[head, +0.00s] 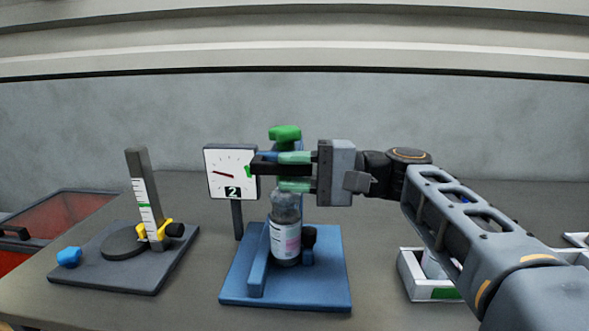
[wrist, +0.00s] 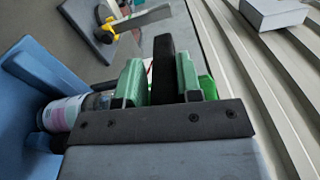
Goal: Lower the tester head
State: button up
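The tester is a blue stand (head: 335,270) with a clear bottle (head: 286,212) upright on it, under the head. The tester head's black bar (head: 268,168) sticks out level above the bottle; it also shows in the wrist view (wrist: 163,65). My gripper (head: 294,171) comes from the right, one green-padded finger above the bar and one below. The lower finger hides part of the space just above the bottle cap. A green knob (head: 285,132) tops the tester.
A dial (head: 231,172) marked 2 stands left of the tester. Further left is a dark plate (head: 110,275) with a scale post (head: 146,195), yellow clamp and blue knob. A red bin (head: 60,225) is at far left. A white tray (head: 425,290) lies right, under my arm.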

jog(key=o, duration=0.3)
jog(key=shift+d, duration=0.15)
jog(key=d+p, duration=0.1)
jog(key=d, duration=1.2)
jog(key=shift+s+d+p, duration=0.2)
jog(key=shift+d+p, duration=0.05)
jog(key=shift+p, duration=0.15)
